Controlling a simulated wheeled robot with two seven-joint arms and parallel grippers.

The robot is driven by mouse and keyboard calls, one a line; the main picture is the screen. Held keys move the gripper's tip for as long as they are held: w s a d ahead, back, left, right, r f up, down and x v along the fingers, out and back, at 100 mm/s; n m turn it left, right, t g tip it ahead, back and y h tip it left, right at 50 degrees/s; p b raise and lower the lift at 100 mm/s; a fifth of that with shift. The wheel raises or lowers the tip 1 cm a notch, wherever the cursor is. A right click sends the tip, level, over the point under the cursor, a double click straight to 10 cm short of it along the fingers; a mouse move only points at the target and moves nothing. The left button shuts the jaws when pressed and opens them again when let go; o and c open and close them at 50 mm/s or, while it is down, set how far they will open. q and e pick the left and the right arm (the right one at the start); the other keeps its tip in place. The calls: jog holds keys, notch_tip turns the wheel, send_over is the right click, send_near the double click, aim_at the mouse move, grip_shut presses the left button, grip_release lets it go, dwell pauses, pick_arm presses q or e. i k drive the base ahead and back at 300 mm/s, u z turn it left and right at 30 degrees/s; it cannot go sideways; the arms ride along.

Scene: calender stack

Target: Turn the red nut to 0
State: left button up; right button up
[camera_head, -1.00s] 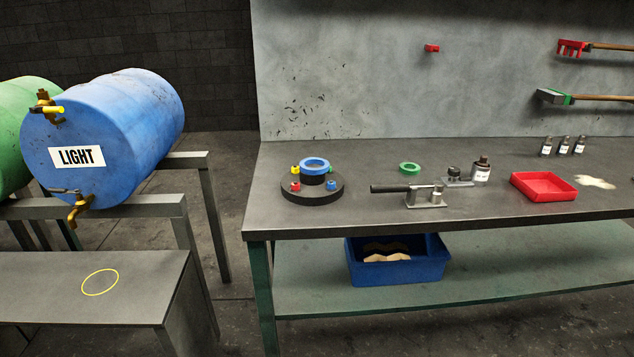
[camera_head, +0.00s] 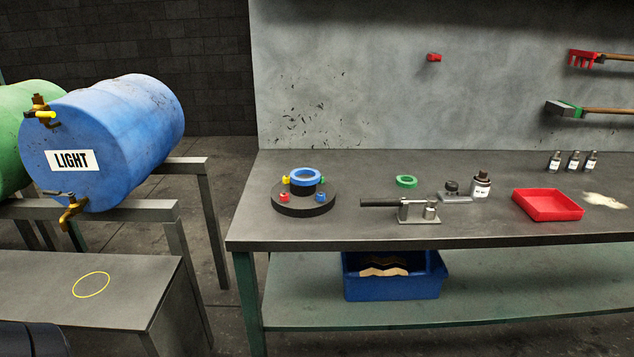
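The red nut (camera_head: 284,197) sits on the front left of a round black base (camera_head: 303,210) on the workbench. A blue nut (camera_head: 320,198) is at its front right, and a yellow nut (camera_head: 286,181) is behind it at the left. A blue ring (camera_head: 305,176) sits on a black hub in the middle of the base. No number or 0 mark can be read at this size. Neither of my grippers is in view. A dark shape at the bottom left corner may be part of my arm.
On the workbench (camera_head: 400,235) stand a green ring (camera_head: 405,181), a metal clamp with a dark handle (camera_head: 418,209), a brown bottle (camera_head: 481,186) and a red tray (camera_head: 548,205). A blue drum (camera_head: 110,140) lies left of the bench. A blue bin (camera_head: 395,285) is underneath.

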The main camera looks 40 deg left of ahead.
aim_at(283, 197)
jog(key=i, duration=0.9)
jog(key=u, duration=0.55)
